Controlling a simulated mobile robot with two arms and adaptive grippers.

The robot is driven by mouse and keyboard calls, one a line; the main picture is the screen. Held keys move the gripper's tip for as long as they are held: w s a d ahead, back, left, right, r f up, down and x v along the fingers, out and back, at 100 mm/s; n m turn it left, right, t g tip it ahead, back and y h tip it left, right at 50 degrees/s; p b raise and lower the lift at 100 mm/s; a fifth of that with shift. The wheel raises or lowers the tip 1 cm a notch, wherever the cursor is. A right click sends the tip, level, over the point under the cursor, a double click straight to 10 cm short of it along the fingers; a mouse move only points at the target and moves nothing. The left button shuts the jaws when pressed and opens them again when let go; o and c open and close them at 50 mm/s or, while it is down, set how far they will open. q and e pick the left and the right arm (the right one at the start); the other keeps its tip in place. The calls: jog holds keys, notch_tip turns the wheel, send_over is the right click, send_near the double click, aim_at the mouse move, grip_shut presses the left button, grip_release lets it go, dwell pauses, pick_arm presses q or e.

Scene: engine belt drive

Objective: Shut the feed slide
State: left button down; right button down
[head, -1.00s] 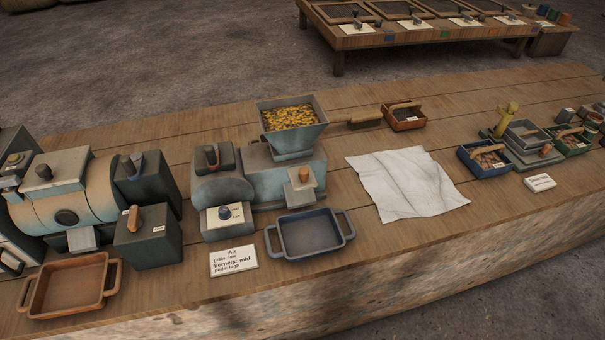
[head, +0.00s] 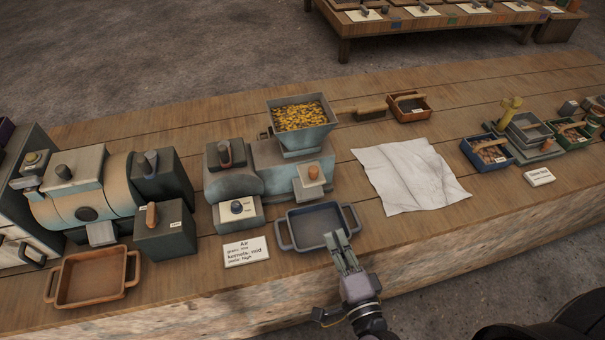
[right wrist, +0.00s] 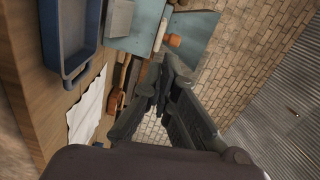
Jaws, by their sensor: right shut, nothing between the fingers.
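A blue-grey machine (head: 292,166) stands mid-bench with a hopper (head: 303,125) of yellow grain on top. A pale block with an orange knob (head: 313,172) sits on its front right, below the hopper. The knob also shows in the right wrist view (right wrist: 174,41). I cannot tell for sure which part is the feed slide, or how far it is open. My right gripper (head: 341,240) is shut and empty, over the front rim of the blue tray, apart from the knob. It also shows in the right wrist view (right wrist: 158,78). My left gripper is out of view.
The blue tray (head: 290,238) stands in front of the machine, with a label card (head: 246,251) to its left. A white cloth (head: 412,178) lies to the right. Another machine (head: 75,195) and a brown tray (head: 66,285) are at left.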

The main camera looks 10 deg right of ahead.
notch_tip(320, 180, up, 2)
jog(key=r, duration=0.1)
jog(key=m+p, duration=0.1)
jog(key=p, duration=0.3)
send_near(316, 174)
jog(key=shift+t, duration=0.3)
jog(key=w, duration=0.5)
jog(key=shift+w+a, duration=0.25)
jog(key=shift+w+f, duration=0.1)
jog(key=shift+w, duration=0.6)
jog(key=shift+w+f, duration=0.1)
jog(key=shift+w, duration=0.05)
